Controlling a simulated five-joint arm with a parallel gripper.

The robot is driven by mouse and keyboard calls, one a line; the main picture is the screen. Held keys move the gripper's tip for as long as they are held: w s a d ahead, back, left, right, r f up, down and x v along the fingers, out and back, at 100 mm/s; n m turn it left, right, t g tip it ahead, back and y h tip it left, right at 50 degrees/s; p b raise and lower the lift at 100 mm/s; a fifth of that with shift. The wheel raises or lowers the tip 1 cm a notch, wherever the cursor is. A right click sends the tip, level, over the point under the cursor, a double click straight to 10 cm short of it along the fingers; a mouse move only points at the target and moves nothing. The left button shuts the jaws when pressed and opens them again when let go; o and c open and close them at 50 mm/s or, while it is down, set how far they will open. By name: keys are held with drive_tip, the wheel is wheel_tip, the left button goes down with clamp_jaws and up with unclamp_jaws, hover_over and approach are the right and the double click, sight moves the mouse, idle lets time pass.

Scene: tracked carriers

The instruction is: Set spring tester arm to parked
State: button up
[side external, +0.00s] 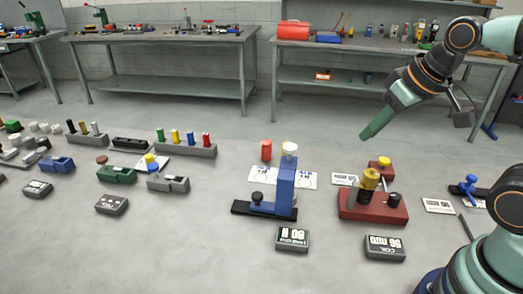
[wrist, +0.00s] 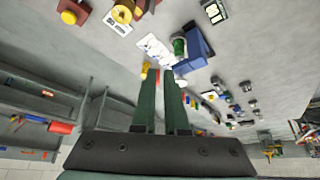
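My gripper (side external: 366,134) hangs in the air at the upper right, above and behind the red device, touching nothing. In the wrist view its two green fingers (wrist: 162,76) stand a little apart with nothing held between them. The red device (side external: 374,213) has a yellow upright, a yellow-topped block behind and a dark knob; part of it shows in the wrist view (wrist: 74,8). The blue device (side external: 287,190) has a tall column with a white top and a dark knob on its low base; it also shows in the wrist view (wrist: 198,45). I cannot tell which is the spring tester.
Display boxes (side external: 292,239) and (side external: 385,247) stand before the devices. A red cylinder (side external: 266,150) stands behind the blue device. A small blue item (side external: 468,186) lies right. Several coloured pegs stand in a grey block (side external: 186,150).

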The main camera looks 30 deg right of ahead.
drive_tip(key=o, duration=0.5)
drive_tip(key=shift+w+a, duration=0.1)
drive_tip(key=shift+w, duration=0.05)
drive_tip(key=shift+o, duration=1.1)
drive_tip(key=w+a+r+n+g, duration=0.1)
drive_tip(key=w+a, duration=0.2)
drive_tip(key=w, duration=0.2)
drive_tip(key=shift+g, duration=0.3)
drive_tip(key=n+g, duration=0.4)
hover_over(257, 194)
wheel_tip(257, 194, down, 10)
wheel_tip(257, 194, down, 12)
drive_tip(key=shift+s+r, duration=0.1)
drive_tip(key=shift+c, duration=0.4)
drive_tip(key=shift+m, duration=0.3)
clamp_jaws()
drive_tip(key=shift+r, duration=0.1)
